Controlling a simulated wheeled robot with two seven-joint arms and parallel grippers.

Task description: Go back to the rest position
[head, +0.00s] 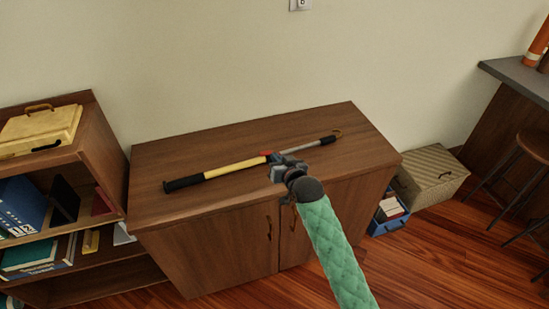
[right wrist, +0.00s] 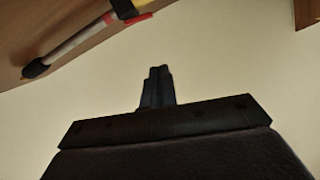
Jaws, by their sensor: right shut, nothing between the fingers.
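My right gripper (head: 277,170) is in the head view, in front of and above the low wooden cabinet (head: 160,153), at the end of my green-sleeved arm. Its fingers are shut with nothing between them, as the right wrist view (right wrist: 157,88) also shows. A long pole tool with a yellow handle (head: 235,168), black grip, red joint and grey shaft lies across the cabinet top. My right gripper covers part of the cabinet top just below the tool's middle. The tool also shows at the upper left of the right wrist view (right wrist: 80,40). My left gripper is not in view.
A bookshelf (head: 103,163) with books and a yellow case (head: 40,130) stands at the left. A blue crate (head: 388,224) and a woven box (head: 432,181) sit on the floor right of the cabinet. A stool (head: 533,146) and a counter (head: 520,79) stand at the far right.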

